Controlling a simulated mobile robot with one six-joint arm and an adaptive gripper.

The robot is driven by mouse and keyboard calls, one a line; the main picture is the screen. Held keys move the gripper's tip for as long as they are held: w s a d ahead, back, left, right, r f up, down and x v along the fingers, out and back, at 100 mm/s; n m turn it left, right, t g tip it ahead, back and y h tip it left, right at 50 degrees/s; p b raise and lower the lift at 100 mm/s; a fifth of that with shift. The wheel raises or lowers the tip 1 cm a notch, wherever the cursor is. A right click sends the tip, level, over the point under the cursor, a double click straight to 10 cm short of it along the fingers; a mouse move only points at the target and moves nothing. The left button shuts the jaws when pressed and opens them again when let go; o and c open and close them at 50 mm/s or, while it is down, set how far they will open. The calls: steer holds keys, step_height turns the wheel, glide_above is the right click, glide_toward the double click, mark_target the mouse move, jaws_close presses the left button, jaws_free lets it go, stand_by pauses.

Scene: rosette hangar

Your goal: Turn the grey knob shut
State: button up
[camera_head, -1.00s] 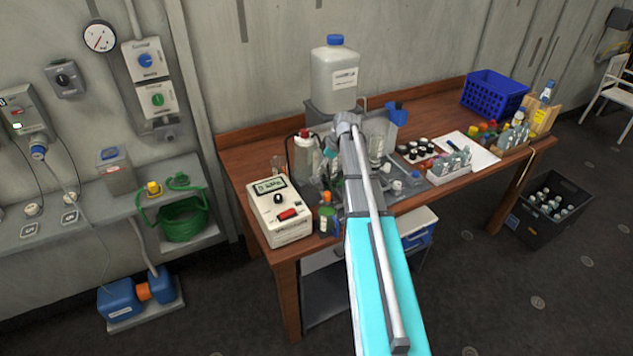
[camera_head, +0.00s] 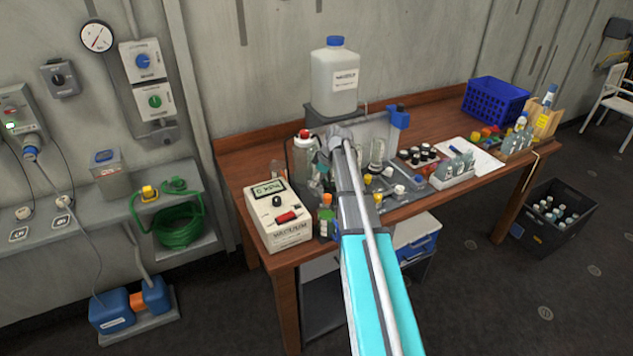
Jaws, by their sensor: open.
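My arm reaches over the bench's front edge. My gripper (camera_head: 323,172) is at the far end of the arm, low among the glassware and left of these taps. It is small and partly hidden by my wrist, and it is open. I see nothing held in it.
A vacuum meter box (camera_head: 278,214) stands left of my arm. A white bottle with a red cap (camera_head: 303,155) is close to my gripper. A large jug (camera_head: 335,80) stands behind. Vial racks (camera_head: 453,170) and a blue basket (camera_head: 495,100) are to the right.

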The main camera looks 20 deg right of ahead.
jaws_close()
stand_by(0.5)
steer(key=shift+s+m, duration=0.1)
steer(key=shift+m, duration=0.3)
steer(key=m+t+h, duration=0.1)
steer(key=m, duration=0.2)
steer(key=shift+a, duration=0.1)
steer(key=m+h, duration=0.2)
steer(key=m, duration=0.2)
steer(key=shift+m, duration=0.4)
steer(key=m+h, duration=0.2)
steer(key=m, duration=0.3)
steer(key=shift+a, duration=0.1)
steer(key=shift+m+g+h, duration=0.5)
steer(key=shift+m+h, duration=0.2)
steer(key=shift+m, duration=1.5)
